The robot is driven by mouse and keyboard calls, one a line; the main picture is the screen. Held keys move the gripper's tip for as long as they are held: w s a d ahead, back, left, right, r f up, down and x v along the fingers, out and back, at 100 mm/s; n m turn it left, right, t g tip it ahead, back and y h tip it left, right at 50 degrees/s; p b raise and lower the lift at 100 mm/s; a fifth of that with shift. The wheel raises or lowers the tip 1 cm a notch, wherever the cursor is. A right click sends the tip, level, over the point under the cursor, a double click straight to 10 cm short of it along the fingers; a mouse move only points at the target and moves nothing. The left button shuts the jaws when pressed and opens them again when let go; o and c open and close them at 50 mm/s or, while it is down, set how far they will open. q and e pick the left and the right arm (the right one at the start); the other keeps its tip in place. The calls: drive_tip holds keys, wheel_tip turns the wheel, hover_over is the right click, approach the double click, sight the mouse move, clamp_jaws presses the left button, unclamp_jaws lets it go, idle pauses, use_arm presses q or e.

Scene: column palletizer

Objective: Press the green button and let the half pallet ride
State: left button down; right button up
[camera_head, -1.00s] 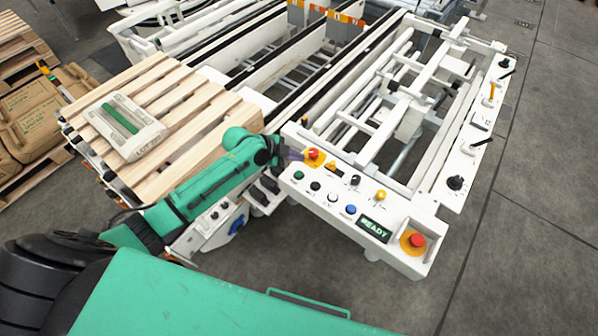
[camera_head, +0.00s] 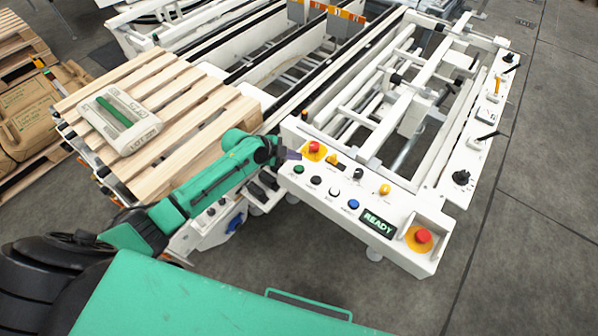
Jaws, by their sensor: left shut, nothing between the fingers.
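The green button (camera_head: 298,169) is at the left end of the row on the white control panel (camera_head: 318,206). My left gripper (camera_head: 293,155) is shut and empty, its tip at the panel's left edge, just behind the green button. I see a small gap in the picture between tip and button. The half pallet (camera_head: 178,130) is light wood and lies on the conveyor at left, with a white case with a green handle (camera_head: 122,118) on it. The panel display (camera_head: 378,223) reads READY. My right gripper is not in view.
Red emergency knobs stand at the panel's back left (camera_head: 314,147) and right corner (camera_head: 423,236). Black, white, blue and yellow controls lie near the green button. Grey floor at right is clear.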

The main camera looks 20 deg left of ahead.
sight(295, 169)
use_arm(q)
drive_tip(key=shift+f+b, duration=0.9)
drive_tip(key=shift+f, duration=0.55)
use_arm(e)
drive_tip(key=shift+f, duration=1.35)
use_arm(q)
drive_tip(key=shift+f+b, duration=0.35)
drive_tip(key=shift+b, duration=0.1)
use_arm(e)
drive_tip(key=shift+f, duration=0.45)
